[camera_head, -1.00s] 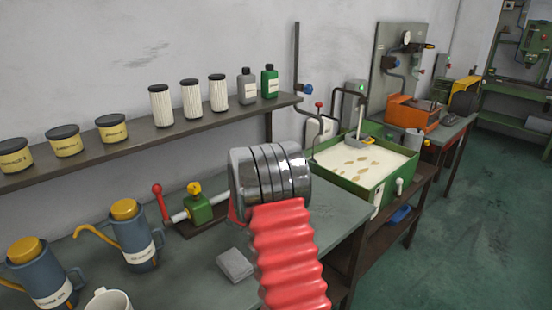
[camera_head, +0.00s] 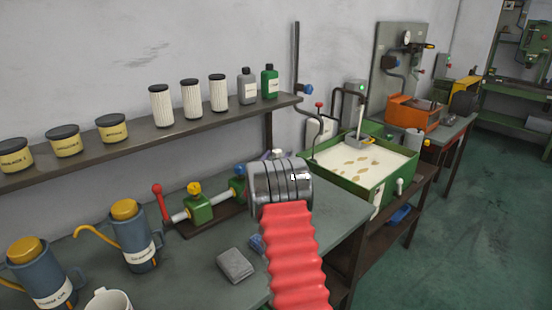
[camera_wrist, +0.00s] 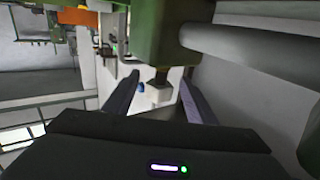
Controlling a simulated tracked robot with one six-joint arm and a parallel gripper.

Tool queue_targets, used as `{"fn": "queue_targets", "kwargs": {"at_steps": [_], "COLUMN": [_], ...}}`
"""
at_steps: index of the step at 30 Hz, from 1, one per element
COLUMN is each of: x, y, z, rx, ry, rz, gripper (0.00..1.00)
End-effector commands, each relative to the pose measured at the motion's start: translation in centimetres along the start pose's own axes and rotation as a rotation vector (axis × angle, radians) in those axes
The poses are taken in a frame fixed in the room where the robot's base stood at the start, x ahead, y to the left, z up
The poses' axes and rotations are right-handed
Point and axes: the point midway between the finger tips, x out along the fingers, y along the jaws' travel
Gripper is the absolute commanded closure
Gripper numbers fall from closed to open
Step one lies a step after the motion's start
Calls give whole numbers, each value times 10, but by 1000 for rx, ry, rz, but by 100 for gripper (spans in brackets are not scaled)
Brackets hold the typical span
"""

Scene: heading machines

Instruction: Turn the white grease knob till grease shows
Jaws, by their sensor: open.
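In the wrist view a small white square knob (camera_wrist: 159,93) sits on a dark stem from a green block (camera_wrist: 165,35). My gripper (camera_wrist: 159,79) is open, with one dark finger on each side of the knob. A gap seems to show on both sides, and I cannot tell whether either finger touches. No grease is visible at the knob. In the head view my metal wrist and red sleeve hide the gripper and most of the fittings behind it. I cannot pick out the white knob for sure there.
On the bench a pipe with green valve bodies (camera_head: 200,209) and a red lever (camera_head: 160,199) runs left of my wrist. Blue oil cans (camera_head: 134,240) stand left. A green coolant tank (camera_head: 352,190) stands right.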

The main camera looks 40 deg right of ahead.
Motion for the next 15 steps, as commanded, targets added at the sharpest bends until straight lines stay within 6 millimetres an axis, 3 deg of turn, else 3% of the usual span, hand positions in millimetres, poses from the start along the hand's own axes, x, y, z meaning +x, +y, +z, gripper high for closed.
{"fn": "queue_targets", "kwargs": {"at_steps": [11,15], "x": [5,5], "y": [0,0], "z": [0,0], "rx": [-1,-1], "ry": [-1,-1], "rz": [0,0], "gripper": [48,57]}}
